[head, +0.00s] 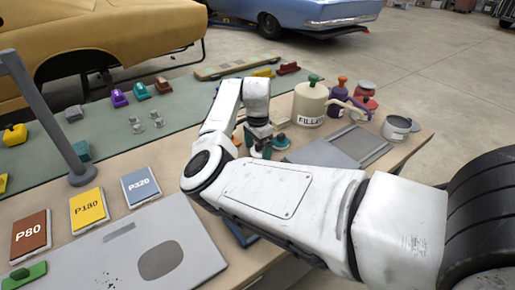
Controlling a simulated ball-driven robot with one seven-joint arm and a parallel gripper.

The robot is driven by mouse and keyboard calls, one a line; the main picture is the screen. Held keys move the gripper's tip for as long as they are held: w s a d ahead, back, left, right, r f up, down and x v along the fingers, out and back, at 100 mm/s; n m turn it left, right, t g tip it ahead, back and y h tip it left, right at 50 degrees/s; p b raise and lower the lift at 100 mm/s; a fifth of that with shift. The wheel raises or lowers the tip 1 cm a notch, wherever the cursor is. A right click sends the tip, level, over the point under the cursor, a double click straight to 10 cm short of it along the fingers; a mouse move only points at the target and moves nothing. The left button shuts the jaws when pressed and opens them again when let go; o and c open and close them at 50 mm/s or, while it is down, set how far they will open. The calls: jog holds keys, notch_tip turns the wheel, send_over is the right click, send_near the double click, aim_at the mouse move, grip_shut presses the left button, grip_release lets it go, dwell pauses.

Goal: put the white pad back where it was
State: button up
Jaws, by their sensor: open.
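I cannot make out a white pad with certainty; my white arm crosses the middle of the view and may hide it. My gripper (261,148) is open and points down over the workbench, left of the filler can. Its fingertips are small and partly covered by my arm, and I cannot tell what lies between them. A small teal-topped round piece (282,142) stands just right of the gripper.
The filler can (310,105), purple bottle (338,98) and grey tin (396,128) stand at the right. Sandpaper packs (88,209) and a grey panel (120,270) lie front left. A grey post (45,120) rises at left. Coloured blocks (119,98) sit on the green mat (190,98).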

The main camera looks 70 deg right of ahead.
notch_tip(320, 180, up, 12)
jog(key=shift+r+b, duration=0.2)
jog(key=shift+b, duration=0.2)
dwell(0.3)
